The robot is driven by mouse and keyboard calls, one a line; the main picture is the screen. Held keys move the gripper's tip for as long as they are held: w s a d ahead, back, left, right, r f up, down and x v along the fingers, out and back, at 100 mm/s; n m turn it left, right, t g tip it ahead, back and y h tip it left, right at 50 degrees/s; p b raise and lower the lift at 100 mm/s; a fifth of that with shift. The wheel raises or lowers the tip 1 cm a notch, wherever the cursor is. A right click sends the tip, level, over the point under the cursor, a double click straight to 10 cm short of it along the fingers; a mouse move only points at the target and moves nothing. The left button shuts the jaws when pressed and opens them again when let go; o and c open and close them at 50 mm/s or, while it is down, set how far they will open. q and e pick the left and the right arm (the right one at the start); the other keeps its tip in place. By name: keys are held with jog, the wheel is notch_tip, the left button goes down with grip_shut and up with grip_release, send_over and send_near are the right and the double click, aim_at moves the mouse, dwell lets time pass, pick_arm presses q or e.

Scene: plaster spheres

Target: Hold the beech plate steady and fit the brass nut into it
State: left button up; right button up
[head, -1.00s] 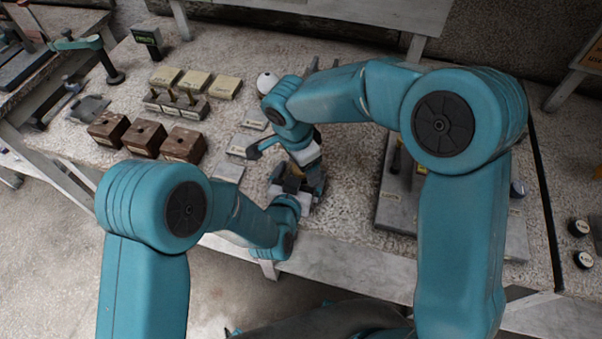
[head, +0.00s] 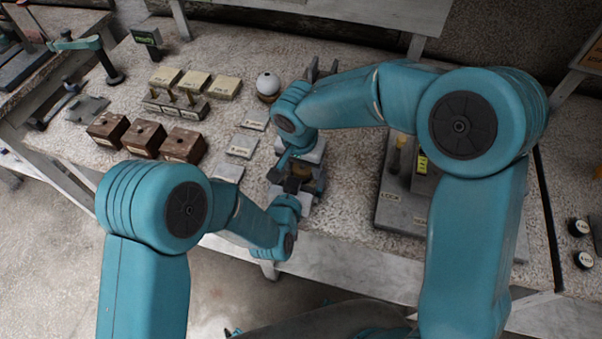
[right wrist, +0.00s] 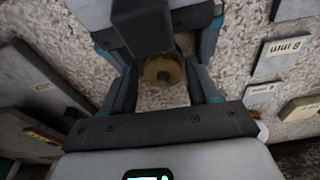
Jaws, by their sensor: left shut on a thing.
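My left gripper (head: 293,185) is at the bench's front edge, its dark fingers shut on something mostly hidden. A small brown patch (head: 318,184) shows beside them, perhaps part of the beech plate. My right gripper's wrist is just above and behind, its fingers largely hidden there. In the right wrist view my right gripper (right wrist: 163,92) has its fingers apart. A round golden-tan piece with a dark centre (right wrist: 152,76) shows between them, apparently clear of both. I cannot tell whether it is the brass nut or part of the plate.
A white sphere (head: 268,83) stands behind the arms. Brown blocks (head: 143,138), cream blocks (head: 195,81) and grey labelled plates (head: 240,146) lie left. A grey fixture marked LOCK (head: 400,212) stands right.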

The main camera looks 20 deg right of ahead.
jog(key=n, duration=0.5)
jog(key=shift+y, duration=0.4)
jog(key=n, duration=0.4)
jog(key=shift+n+y, duration=0.3)
jog(key=shift+y, duration=0.1)
jog(key=shift+w+d, duration=0.1)
jog(key=shift+d, duration=0.1)
